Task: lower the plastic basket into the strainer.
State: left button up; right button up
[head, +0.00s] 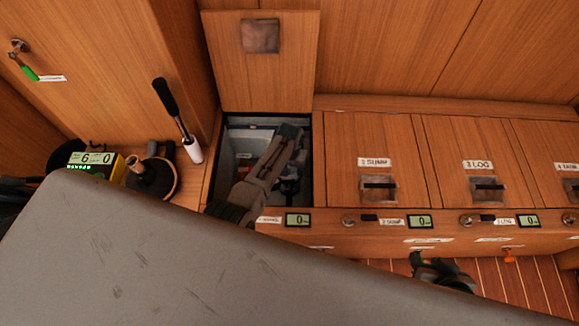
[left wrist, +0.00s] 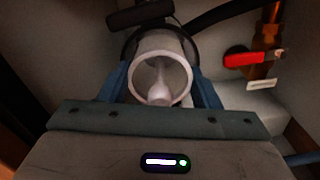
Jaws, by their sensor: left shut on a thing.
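The plastic basket (left wrist: 148,73) appears as a pale, round, open-topped cup with a white centre stem, seen from above in the left wrist view. The blue fingers of my left gripper (left wrist: 160,85) are shut on it, one on each side. A dark round rim just behind the basket looks like the strainer (left wrist: 128,52); how deep the basket sits in it I cannot tell. In the head view my left gripper (head: 289,184) is down in the open locker, mostly hidden by my arm. My right gripper (head: 420,262) is low at the right, its jaws unclear.
The locker (head: 240,135) has its wooden lid (head: 260,70) raised behind. Inside are black hoses (left wrist: 215,12), a red valve handle (left wrist: 243,59) and a copper pipe (left wrist: 272,40). A dark round lid-like part (head: 153,181) and a black-gripped lever (head: 172,105) stand left. Shut hatches (head: 375,150) lie right.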

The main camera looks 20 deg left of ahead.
jog(key=shift+r, duration=0.35)
dwell(1.8)
jog(key=shift+r+p, duration=0.4)
jog(key=shift+p, duration=0.25)
jog(key=shift+r, duration=0.15)
dwell(2.0)
jog(key=shift+r+p, duration=0.4)
jog(key=shift+p, duration=0.15)
jog(key=shift+r, duration=0.1)
dwell(2.0)
jog(key=shift+r+p, duration=0.35)
jog(key=shift+p, duration=0.1)
